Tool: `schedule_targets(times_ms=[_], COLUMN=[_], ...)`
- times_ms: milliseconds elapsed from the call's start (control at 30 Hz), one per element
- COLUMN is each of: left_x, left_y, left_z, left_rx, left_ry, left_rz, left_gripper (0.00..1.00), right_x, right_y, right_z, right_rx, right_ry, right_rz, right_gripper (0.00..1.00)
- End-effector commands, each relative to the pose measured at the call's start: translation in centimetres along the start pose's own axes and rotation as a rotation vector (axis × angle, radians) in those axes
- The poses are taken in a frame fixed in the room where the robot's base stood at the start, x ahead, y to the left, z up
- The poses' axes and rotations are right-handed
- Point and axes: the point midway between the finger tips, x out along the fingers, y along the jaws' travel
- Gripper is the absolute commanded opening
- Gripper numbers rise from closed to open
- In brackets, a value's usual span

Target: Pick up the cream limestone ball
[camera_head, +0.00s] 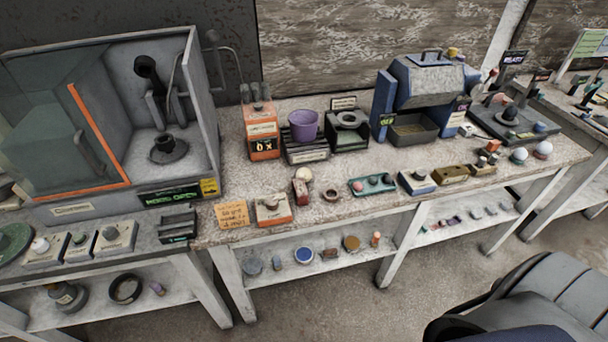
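Two pale balls rest close together near the right end of the long bench. The right one is a cream ball (543,149), the closest visible match to the cream limestone ball. The left one is a slightly smaller, greenish-white ball (519,155). Another cream rounded thing (304,173) sits mid-bench behind a small red object; I cannot tell whether it is a full ball. Neither of my grippers is in view, and nothing is seen touching the balls.
Small blocks (489,150) lie left of the two balls, and a dark flat device (510,122) stands behind them. A blue-and-grey machine (425,95) stands farther left. The bench's front edge is close to the balls. A dark padded seat (550,290) fills the lower right.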

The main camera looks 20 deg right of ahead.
Motion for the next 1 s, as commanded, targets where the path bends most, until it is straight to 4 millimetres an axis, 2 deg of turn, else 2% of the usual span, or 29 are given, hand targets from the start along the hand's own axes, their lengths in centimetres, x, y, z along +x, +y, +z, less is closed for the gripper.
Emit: schedule_targets(times_ms=[100,700,900,1000], left_x=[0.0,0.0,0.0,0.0], left_y=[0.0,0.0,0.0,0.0], left_z=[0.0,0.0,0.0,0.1], left_rx=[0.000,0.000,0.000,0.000], left_ry=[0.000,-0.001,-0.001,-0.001], left_rz=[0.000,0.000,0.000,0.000], left_gripper=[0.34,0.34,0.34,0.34], right_x=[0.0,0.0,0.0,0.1], right_y=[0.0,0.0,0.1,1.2], right_z=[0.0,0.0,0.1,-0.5], right_rx=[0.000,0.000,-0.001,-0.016], right_ry=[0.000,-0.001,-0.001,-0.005], right_rz=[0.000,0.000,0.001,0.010], right_gripper=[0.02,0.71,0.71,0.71])
